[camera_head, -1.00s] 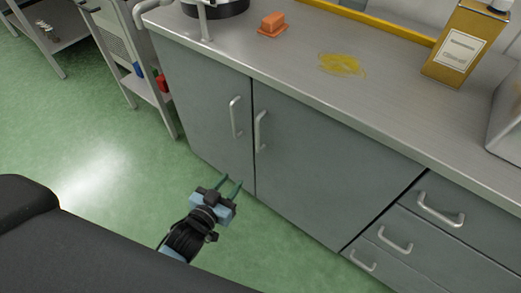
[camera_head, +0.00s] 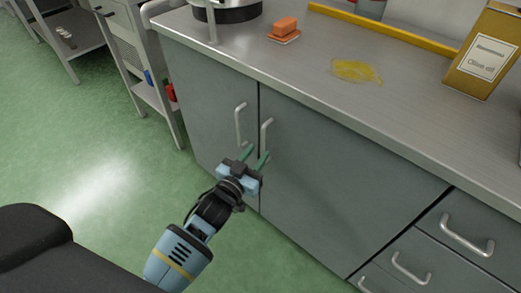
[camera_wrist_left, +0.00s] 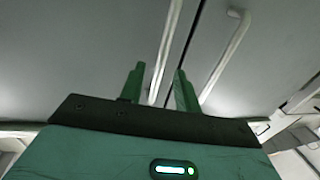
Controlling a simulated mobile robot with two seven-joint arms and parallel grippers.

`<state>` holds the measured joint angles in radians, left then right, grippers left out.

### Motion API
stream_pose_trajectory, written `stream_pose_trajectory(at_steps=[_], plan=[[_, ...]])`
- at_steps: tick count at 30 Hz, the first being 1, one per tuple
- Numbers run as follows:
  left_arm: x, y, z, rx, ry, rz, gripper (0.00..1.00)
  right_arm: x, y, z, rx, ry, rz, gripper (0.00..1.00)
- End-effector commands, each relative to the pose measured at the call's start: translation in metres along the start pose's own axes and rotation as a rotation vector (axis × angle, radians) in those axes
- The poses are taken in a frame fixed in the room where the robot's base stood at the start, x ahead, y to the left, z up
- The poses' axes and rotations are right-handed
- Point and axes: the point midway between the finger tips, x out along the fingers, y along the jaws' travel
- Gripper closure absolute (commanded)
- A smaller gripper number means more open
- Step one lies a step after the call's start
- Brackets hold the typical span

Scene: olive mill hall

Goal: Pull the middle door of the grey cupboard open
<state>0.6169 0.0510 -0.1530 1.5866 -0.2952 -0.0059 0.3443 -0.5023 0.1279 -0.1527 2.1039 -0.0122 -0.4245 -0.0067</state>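The middle door (camera_head: 325,175) of the grey cupboard is shut, with an upright silver bar handle (camera_head: 266,134) near its left edge. My left gripper (camera_head: 257,156) is open and empty. Its two green fingers point at the door, near the lower end of that handle. My right gripper is out of view.
The left door (camera_head: 205,105) is shut, its own handle (camera_head: 240,125) close beside the middle one. Drawers (camera_head: 440,250) are at the right. The worktop (camera_head: 310,62) above carries an orange block (camera_head: 285,27), a yellow spill (camera_head: 356,70) and an oil tin (camera_head: 483,52). Green floor (camera_head: 90,180) is clear at the left.

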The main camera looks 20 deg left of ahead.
Motion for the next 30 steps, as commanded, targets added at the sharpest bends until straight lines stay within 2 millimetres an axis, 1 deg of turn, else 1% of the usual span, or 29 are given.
stream_pose_trajectory(at_steps=[1,6,10,17,20,24,25,30], plan=[[0.007,0.0,0.001,0.0,0.0,0.0,0.67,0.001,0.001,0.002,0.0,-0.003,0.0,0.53],[0.022,0.0,0.001,0.0,0.0,0.0,0.67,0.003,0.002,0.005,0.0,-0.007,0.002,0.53],[0.027,0.0,0.001,0.001,-0.001,0.0,0.67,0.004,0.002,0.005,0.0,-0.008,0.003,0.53],[0.027,0.0,0.0,0.0,-0.001,0.0,0.67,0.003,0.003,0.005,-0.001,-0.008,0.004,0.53],[0.027,0.0,0.0,0.0,-0.001,0.0,0.79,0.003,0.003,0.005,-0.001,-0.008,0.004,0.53],[0.027,0.0,0.0,0.0,-0.001,0.0,0.98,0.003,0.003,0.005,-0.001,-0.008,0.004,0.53],[0.027,0.0,0.0,0.0,-0.001,0.0,1.0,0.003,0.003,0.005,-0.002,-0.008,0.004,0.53],[0.027,0.0,0.0,0.0,-0.001,0.001,1.0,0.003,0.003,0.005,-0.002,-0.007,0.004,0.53]])
